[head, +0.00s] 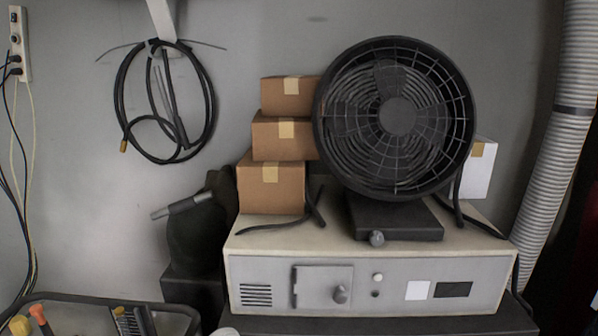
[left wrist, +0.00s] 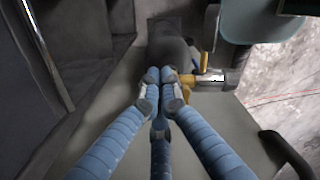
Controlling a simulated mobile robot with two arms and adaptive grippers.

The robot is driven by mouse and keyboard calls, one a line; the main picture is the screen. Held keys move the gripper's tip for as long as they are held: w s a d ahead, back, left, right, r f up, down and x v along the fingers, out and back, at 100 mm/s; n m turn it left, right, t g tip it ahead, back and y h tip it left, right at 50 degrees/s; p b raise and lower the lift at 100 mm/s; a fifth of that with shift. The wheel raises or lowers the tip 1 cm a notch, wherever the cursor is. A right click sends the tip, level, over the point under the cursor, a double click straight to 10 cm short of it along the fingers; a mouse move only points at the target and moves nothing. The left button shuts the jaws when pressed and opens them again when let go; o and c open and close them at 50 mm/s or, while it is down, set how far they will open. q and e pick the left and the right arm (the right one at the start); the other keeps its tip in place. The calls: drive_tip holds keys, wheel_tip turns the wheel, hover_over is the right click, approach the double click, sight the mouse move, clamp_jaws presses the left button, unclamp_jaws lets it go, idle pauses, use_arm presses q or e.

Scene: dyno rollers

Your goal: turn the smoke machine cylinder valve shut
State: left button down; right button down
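In the left wrist view, a brass-yellow valve fitting (left wrist: 204,76) with a silver end sits just right of centre. A dark rounded body (left wrist: 168,52), which looks like the cylinder, lies beside it, beyond my fingertips. My left gripper (left wrist: 161,78) has blue ribbed fingers drawn together at the tips. The tips are just left of the fitting; I cannot tell whether they touch it. Nothing shows between them. In the head view neither gripper can be made out. A dark shape (head: 197,245) with a grey rod stands left of the pale machine; no valve shows clearly there.
The pale machine (head: 390,287) carries a black fan (head: 398,117) and stacked cardboard boxes (head: 270,187). A hose coil (head: 120,95) hangs on the wall. A tool tray (head: 80,301) is at lower left. A ribbed duct (head: 563,145) runs down the right.

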use_arm(q)
wheel_tip(320, 180, up, 6)
drive_tip(key=p, duration=0.3)
drive_tip(key=shift+d, duration=0.15)
drive_tip(key=shift+w, duration=0.1)
